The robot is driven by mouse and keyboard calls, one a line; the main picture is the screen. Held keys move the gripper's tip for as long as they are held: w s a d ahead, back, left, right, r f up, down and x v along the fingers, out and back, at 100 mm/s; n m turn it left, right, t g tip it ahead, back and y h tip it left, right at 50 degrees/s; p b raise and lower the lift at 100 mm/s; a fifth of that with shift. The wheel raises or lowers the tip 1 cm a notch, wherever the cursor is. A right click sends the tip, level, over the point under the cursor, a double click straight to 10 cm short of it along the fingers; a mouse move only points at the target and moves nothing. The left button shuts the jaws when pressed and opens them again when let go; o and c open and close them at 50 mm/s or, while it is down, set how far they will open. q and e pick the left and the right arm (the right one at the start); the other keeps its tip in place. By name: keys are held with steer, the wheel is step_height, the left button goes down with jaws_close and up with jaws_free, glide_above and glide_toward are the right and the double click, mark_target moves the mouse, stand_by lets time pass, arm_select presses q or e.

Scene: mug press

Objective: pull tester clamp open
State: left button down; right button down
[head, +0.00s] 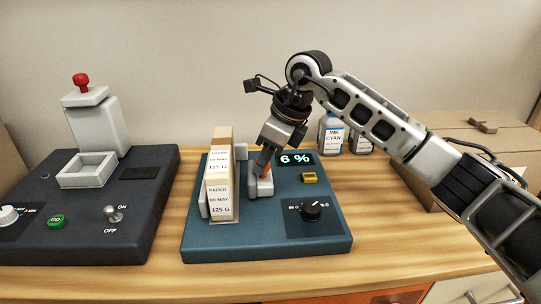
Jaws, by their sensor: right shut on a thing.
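The tester (270,237) is a blue box on the wooden table, with a display reading 6 %, a black knob and a small yellow part on top. Its clamp (262,187) is a light grey block, right of the paper packs. My right gripper (263,170) comes down from above and is shut on the clamp; its fingers hide the clamp's upper part. Paper packs (221,190) labelled 125 G stand on the tester, against a grey plate on their left. A narrow gap seems to show between packs and clamp. My left gripper is not in view.
A dark machine (95,205) with a white tray, red-knobbed column, green GO button and ON/OFF switch stands at the left. Ink bottles (331,136) stand behind the tester at the right. A cardboard box (470,130) is at the far right, partly behind my right arm.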

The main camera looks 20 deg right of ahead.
steer(key=c, duration=1.1)
jaws_free()
steer(key=shift+d, duration=0.3)
steer(key=shift+r, duration=0.1)
steer(key=v, duration=1.6)
steer(key=shift+p, duration=0.35)
steer(key=shift+a, duration=0.1)
